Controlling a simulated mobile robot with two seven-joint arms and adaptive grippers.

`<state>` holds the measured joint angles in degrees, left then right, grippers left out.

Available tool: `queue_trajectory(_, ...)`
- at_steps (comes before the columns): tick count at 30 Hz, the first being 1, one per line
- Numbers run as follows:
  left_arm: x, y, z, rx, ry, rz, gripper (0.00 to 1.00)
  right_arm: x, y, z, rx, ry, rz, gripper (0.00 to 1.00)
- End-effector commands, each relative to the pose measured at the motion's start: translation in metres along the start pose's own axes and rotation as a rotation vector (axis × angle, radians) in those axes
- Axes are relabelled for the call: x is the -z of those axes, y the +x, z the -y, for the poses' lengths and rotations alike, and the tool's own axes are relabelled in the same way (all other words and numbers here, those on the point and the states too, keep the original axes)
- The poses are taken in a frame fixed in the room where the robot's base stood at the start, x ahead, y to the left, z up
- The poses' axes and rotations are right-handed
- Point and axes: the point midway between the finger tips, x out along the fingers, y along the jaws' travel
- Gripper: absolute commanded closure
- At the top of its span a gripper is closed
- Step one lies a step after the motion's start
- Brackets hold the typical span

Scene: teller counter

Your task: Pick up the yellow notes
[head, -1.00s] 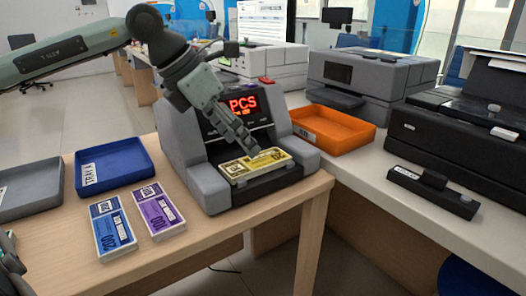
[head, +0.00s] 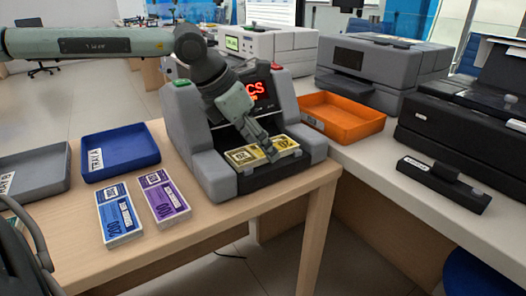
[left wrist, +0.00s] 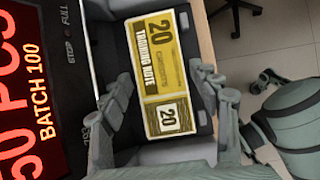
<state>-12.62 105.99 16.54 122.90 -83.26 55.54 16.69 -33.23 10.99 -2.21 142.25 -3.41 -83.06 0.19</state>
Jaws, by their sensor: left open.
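The yellow notes (head: 240,156) lie as a banded stack in the front tray of the grey counting machine (head: 211,171). In the left wrist view the yellow notes (left wrist: 153,62) show "20" and "TRAINING NOTE". My left gripper (head: 268,154) reaches down over the stack from above. In the left wrist view my left gripper (left wrist: 162,92) is open, with one finger on each side of the stack. I cannot tell whether the fingers touch it. In the head view the gripper hides part of the stack.
Blue notes (head: 120,215) and purple notes (head: 164,197) lie on the wooden counter left of the machine. A blue tray (head: 119,155) and a grey tray (head: 35,173) stand behind them. An orange tray (head: 342,119), printers (head: 383,72) and a small black device (head: 443,186) are to the right.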

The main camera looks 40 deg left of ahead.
Motion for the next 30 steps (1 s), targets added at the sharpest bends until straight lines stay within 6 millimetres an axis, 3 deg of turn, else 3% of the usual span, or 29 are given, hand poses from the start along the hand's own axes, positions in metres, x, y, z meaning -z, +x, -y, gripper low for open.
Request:
queue_trajectory(8, 0.000, 0.002, 0.000, 0.000, 0.000, 0.000, 0.38, 0.001, 0.000, 0.000, 0.001, 0.000, -0.003, 0.60)
queue_trajectory(19, 0.000, 0.002, 0.000, 0.000, 0.001, 0.001, 0.82, 0.001, 0.000, 0.000, 0.001, 0.000, -0.003, 0.60)
queue_trajectory(26, -0.003, -0.002, 0.000, -0.002, 0.001, 0.002, 0.82, 0.001, 0.000, 0.000, 0.001, 0.000, -0.003, 0.60)
queue_trajectory(30, -0.014, -0.020, -0.001, -0.004, 0.003, 0.004, 0.82, -0.002, -0.001, 0.000, 0.000, 0.000, 0.011, 0.60)
